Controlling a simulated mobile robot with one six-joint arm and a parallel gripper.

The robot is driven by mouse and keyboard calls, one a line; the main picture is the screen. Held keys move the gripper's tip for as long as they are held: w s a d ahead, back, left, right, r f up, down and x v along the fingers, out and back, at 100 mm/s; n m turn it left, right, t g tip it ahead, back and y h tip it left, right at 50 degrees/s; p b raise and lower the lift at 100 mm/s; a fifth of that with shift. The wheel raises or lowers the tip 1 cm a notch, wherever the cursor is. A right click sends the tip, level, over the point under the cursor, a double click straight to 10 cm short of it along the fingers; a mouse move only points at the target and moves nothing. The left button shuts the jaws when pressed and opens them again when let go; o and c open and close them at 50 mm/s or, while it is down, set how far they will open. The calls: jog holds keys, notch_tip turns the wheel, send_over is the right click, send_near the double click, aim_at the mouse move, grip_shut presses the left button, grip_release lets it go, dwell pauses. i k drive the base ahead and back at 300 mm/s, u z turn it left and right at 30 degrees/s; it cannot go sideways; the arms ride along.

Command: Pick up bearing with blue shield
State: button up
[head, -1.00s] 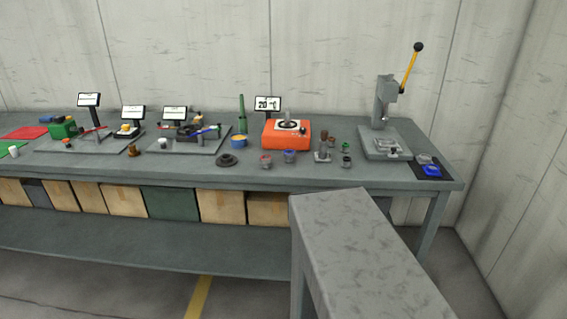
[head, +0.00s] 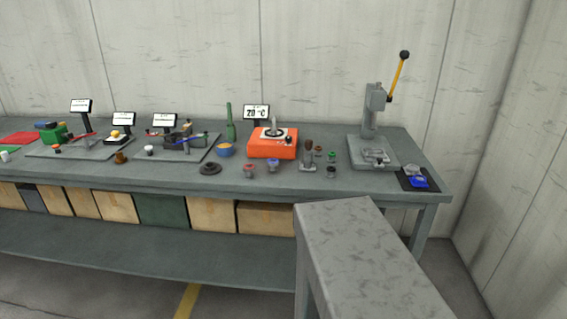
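In the head view, a small grey round part with a blue top (head: 272,164) stands on the workbench in front of the orange heater box. It looks like the bearing with the blue shield, but it is too small to see in detail. A similar part with a red top (head: 249,170) stands just left of it, with a small gap between them. My gripper is not in view.
The grey workbench (head: 90,172) carries an orange heater (head: 273,150), a black ring (head: 210,169), a blue bowl (head: 225,150) and a lever press (head: 374,125). Blue items (head: 416,180) lie on a black mat at right. A grey table (head: 362,245) stands in front.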

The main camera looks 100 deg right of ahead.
aim_at(271, 162)
jog(key=u, duration=0.05)
jog(key=k, duration=1.4)
jog(key=z, duration=0.6)
jog(key=i, duration=0.7)
jog(key=z, duration=0.05)
